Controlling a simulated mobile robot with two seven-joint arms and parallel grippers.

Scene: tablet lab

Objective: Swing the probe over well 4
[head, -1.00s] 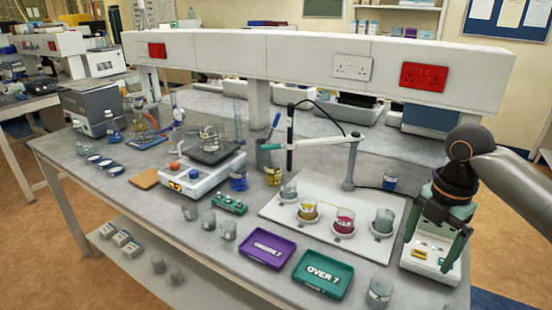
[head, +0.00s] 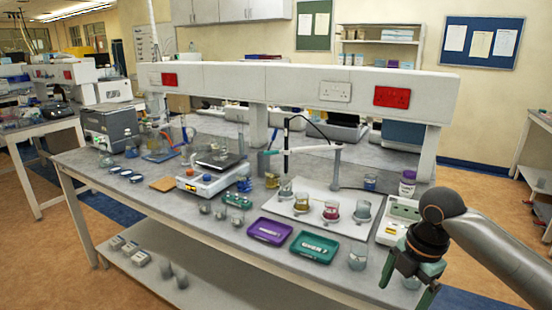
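The probe (head: 286,163) hangs upright as a thin dark rod from the stand's swing arm (head: 315,149), which has a teal end at the left. The stand's grey post (head: 337,168) rises from a white board (head: 309,222). The probe is over or in the leftmost clear beaker (head: 286,188); its tip is hard to see. Along the board follow a yellow beaker (head: 301,203), a red one (head: 331,211) and a grey one (head: 363,211). Well numbers are not readable. My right gripper (head: 409,284) is open, empty, right of the board at the bench's front edge, away from the probe.
A purple tray (head: 269,231) and a teal tray (head: 314,247) lie in front of the board, with a glass beaker (head: 358,257) beside them. A white device (head: 395,225) and a purple-capped bottle (head: 407,184) stand at the right. A balance (head: 207,177) is left.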

